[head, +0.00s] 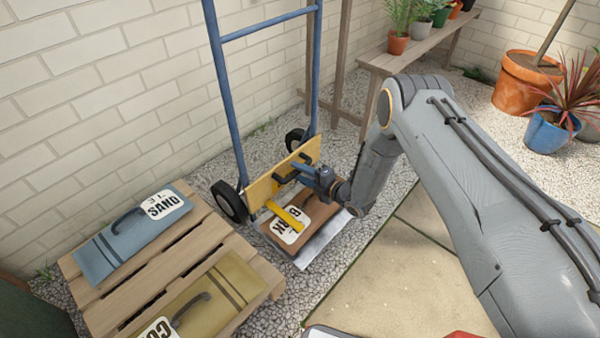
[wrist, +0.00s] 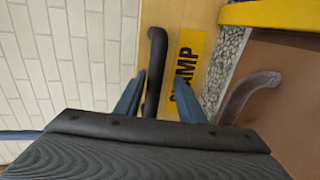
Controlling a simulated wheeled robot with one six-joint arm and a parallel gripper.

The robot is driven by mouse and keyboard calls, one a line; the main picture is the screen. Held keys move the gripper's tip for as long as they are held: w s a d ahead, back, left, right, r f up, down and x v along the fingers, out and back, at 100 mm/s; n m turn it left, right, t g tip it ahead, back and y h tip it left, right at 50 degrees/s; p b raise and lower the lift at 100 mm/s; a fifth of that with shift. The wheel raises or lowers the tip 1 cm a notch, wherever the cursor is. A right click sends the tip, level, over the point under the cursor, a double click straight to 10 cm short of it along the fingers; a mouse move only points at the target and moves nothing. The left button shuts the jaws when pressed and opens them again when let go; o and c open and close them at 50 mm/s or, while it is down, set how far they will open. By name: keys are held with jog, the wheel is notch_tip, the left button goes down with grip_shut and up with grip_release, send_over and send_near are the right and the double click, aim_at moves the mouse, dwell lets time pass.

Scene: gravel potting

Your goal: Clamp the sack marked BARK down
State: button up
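The brown sack marked BARK (head: 318,212) lies on the metal toe plate (head: 325,240) of a blue hand truck (head: 222,95). A yellow clamp bar (head: 288,217) reaches out over its label; I cannot tell whether it touches the sack. The sack shows at the right of the wrist view (wrist: 290,100). My gripper (wrist: 158,85) is at the yellow board (head: 262,190). Its blue fingers stand open on either side of a black clamp handle (wrist: 156,60), with a gap on the right. A CLAMP label (wrist: 190,60) is beside the handle. My gripper partly hides the board in the head view.
A wooden pallet (head: 205,240) at the left bears a blue SAND sack (head: 110,247) and an olive sack (head: 225,285). A brick wall (head: 110,100) stands behind. A bench (head: 380,62) with potted plants is at the back right.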

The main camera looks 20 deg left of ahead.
jog(key=p+v, duration=0.2)
jog(key=v, duration=0.5)
jog(key=shift+s+d, duration=0.15)
jog(key=shift+d, duration=0.2)
